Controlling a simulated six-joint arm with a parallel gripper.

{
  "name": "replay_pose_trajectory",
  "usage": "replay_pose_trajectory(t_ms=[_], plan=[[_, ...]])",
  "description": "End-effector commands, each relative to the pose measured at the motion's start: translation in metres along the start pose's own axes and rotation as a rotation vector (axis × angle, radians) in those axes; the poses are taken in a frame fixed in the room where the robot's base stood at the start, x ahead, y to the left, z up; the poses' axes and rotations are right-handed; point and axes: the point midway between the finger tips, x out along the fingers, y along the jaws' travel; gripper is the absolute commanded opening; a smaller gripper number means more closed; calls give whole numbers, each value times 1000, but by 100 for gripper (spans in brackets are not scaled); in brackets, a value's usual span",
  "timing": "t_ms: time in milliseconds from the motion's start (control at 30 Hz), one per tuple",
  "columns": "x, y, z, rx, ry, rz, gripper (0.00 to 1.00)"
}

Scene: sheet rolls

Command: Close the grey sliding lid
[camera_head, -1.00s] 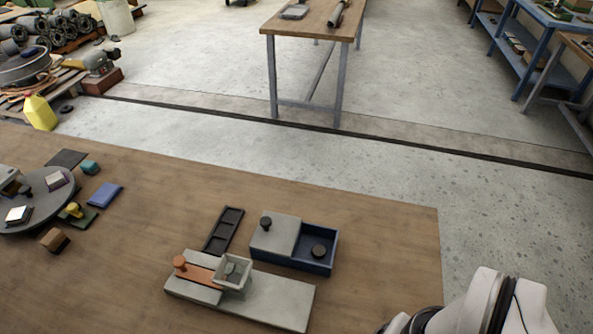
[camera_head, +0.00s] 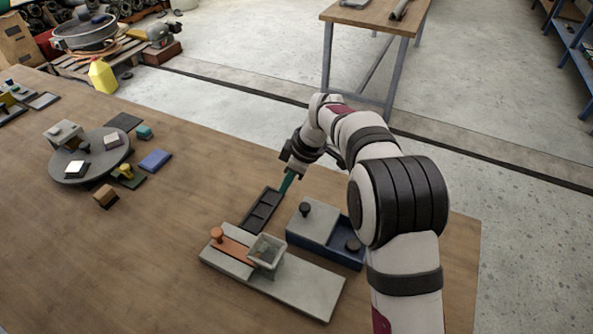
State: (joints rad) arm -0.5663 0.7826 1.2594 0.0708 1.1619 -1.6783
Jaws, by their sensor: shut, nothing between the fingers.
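The grey sliding lid (camera_head: 313,222) covers the left part of a blue box (camera_head: 326,251). A dark knob (camera_head: 304,209) stands on the lid near its left end. The right part of the box is uncovered, and a dark round object (camera_head: 353,244) shows there, partly beside my arm. My gripper (camera_head: 287,184) is shut and empty. It points down with teal fingertips, behind and to the left of the lid, near the far end of a dark tray. It appears apart from the lid and knob. My arm hides the box's far right corner.
The dark compartment tray (camera_head: 262,211) lies left of the box. In front is a grey slab (camera_head: 305,290) with an orange knobbed slider (camera_head: 232,247) and a grey open cup (camera_head: 267,252). A round grey turntable (camera_head: 108,163) stands farther left. The table between is clear.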

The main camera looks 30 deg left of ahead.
Motion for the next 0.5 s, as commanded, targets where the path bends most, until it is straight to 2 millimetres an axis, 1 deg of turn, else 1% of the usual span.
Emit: replay_pose_trajectory(t_ms=[33,200,233,300,400,500], plan=[[11,-1,0,0,-1,-4,0],[47,-1,1,2,-2,-2,0],[43,0,8,5,-1,1,0],[40,0,20,7,-1,1,0],[37,0,32,5,-2,2,0],[36,0,38,4,-1,2,0]])
